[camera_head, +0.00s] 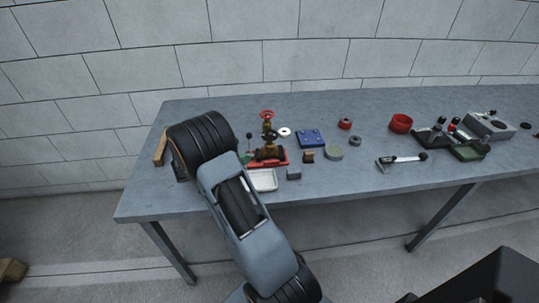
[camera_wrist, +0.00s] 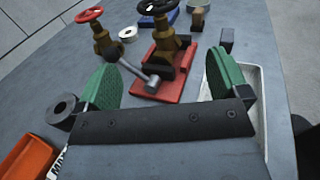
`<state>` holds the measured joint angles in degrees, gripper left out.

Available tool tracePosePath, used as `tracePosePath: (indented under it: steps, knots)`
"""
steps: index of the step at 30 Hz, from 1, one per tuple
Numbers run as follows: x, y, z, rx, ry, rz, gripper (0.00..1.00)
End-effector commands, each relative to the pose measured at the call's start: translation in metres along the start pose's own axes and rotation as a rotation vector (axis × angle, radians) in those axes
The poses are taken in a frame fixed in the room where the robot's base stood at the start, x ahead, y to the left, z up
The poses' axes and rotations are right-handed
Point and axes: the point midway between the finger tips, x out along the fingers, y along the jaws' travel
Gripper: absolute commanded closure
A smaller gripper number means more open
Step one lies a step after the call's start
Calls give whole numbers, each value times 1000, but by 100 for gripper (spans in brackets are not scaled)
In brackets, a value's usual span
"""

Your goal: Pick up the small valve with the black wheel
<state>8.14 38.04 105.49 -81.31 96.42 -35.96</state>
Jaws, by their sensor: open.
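The small valve with the black wheel (camera_wrist: 160,8) has a brass body (camera_wrist: 168,45) and stands upright at a red base plate (camera_wrist: 166,82) in the wrist view. In the head view its black wheel (camera_head: 268,135) shows just past my arm. A second brass valve with a red wheel (camera_wrist: 90,15) stands to its left; it also shows in the head view (camera_head: 267,115). My gripper (camera_wrist: 160,85) is open, its green pads wide apart. A grey metal lever with a dark ball end (camera_wrist: 135,68) lies between the pads, before the black-wheel valve. Nothing is held.
A white tray (camera_wrist: 258,90) lies beside and below the right pad. A grey ring (camera_wrist: 62,108) and an orange-red bin (camera_wrist: 28,155) are at left. A blue block (camera_head: 310,137), a red cup (camera_head: 400,123) and several tools stand further right on the table (camera_head: 220,108).

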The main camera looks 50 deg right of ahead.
Motion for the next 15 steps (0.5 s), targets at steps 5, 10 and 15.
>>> tracePosePath:
  steps: [5,10,15]
  knots:
    - [34,0,1,-2,-2,-3,7]
    - [58,0,0,-2,-1,-2,7]
    - [68,0,0,-1,0,1,7]
